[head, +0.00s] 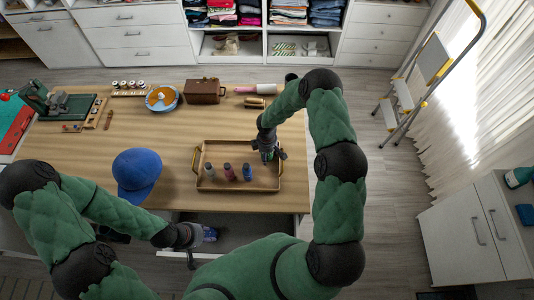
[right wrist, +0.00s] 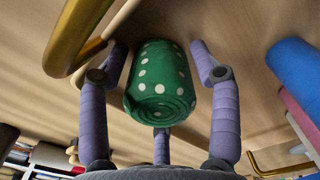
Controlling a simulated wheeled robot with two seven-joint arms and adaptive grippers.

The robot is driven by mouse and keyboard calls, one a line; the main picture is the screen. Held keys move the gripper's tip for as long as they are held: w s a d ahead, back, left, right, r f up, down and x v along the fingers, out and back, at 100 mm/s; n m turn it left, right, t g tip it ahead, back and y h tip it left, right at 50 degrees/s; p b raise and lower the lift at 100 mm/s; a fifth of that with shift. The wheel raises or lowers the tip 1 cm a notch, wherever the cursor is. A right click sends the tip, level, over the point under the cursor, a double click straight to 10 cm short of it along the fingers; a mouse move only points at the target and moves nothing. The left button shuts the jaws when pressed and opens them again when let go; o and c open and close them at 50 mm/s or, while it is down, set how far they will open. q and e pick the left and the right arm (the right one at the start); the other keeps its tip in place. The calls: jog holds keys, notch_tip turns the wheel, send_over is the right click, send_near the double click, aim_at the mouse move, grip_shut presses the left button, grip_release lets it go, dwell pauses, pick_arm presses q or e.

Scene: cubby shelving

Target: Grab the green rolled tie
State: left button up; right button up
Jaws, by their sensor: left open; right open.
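The green rolled tie with white dots (right wrist: 160,85) is in the middle of the right wrist view, its coiled end facing the camera. My right gripper (right wrist: 160,58) is open, with one purple finger on each side of the tie and a third finger below; small gaps show beside it. In the head view my right gripper (head: 268,153) is over the right part of the wooden tray (head: 240,190) and hides the green tie. My left gripper (head: 197,240) is open and empty at the table's front edge, away from the tray.
Three small rolled items, dark blue (head: 210,171), pink (head: 229,172) and blue (head: 247,172), stand in the tray. The tray's brass handle (right wrist: 62,45) is close to my right gripper. A blue cap (head: 137,174) lies left of the tray. A brown case (head: 205,91) stands behind.

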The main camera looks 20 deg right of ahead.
jog(key=shift+c, duration=0.2)
jog(key=c, duration=0.9)
jog(key=shift+o, duration=0.2)
jog(key=shift+r, duration=0.1)
